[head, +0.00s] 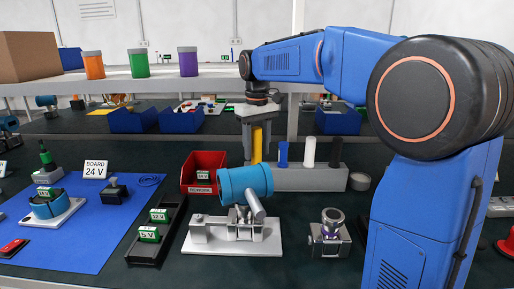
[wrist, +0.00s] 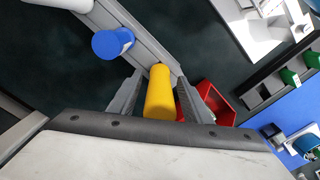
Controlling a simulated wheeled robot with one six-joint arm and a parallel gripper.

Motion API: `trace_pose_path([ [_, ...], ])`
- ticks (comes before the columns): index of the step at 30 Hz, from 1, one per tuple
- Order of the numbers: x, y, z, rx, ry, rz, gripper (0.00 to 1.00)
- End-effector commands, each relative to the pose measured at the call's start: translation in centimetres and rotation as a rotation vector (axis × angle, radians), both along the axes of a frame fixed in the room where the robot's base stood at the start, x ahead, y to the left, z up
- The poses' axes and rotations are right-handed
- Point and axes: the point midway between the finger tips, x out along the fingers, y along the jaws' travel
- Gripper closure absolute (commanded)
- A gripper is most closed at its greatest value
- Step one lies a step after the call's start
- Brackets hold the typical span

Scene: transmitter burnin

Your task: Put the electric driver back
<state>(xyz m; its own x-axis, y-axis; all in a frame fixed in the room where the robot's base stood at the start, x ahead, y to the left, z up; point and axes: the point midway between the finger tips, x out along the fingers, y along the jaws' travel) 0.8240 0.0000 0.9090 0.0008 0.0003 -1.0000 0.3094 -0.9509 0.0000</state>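A yellow cylinder (head: 257,146), which looks like the handle of the electric driver, stands upright between the fingers of my gripper (head: 257,142). In the wrist view the yellow cylinder (wrist: 160,92) lies between both fingertips (wrist: 163,82), which look shut on it. Its lower end is at the left end of the grey rack (head: 312,180); I cannot tell whether it is seated there or just above. A blue cylinder (head: 283,154), a white one (head: 309,152) and a black one (head: 335,152) stand in the same rack.
A red bin (head: 203,160) is just left of the rack. A teal cylinder on a metal fixture (head: 245,182) stands in front. A small metal part (head: 330,236), a black tray with green blocks (head: 155,235) and a blue mat (head: 75,250) are nearby. A shelf (head: 160,84) crosses behind.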

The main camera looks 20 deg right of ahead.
Motion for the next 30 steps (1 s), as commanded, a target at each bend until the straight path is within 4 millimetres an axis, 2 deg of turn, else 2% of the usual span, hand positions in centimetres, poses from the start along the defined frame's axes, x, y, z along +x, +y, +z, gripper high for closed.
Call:
trace_pose_path([
  [8,0.0,0.0,0.1,0.0,0.0,0.0,0.56],
  [13,0.0,0.0,1.3,0.001,-0.002,0.0,0.56],
  [24,0.1,0.0,8.2,0.0,-0.003,0.0,0.56],
  [30,0.1,0.0,11.0,0.0,-0.001,0.0,0.56],
])
